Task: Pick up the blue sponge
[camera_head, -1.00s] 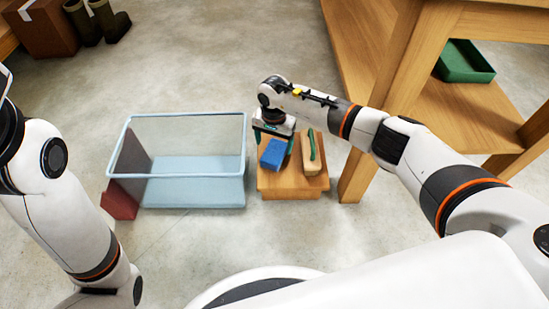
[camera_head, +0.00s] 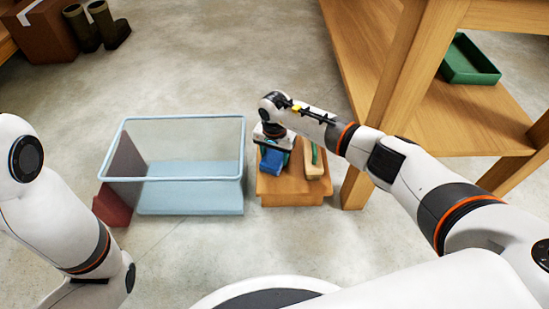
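The blue sponge (camera_head: 271,163) lies on the small wooden stool (camera_head: 290,198), on the left part of its top. My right gripper (camera_head: 273,154) is low over the sponge, pointing down, and hides the sponge's far part. Its fingers seem to be at the sponge's two sides, but I cannot tell whether they press on it. My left arm shows at the left edge; its gripper is out of view.
A tan brush-like block with a green strip (camera_head: 314,160) lies right beside the sponge. A clear blue-rimmed bin (camera_head: 190,202) stands left of the stool, with a dark red thing (camera_head: 110,205) by it. A wooden bench leg (camera_head: 357,180) is close on the right.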

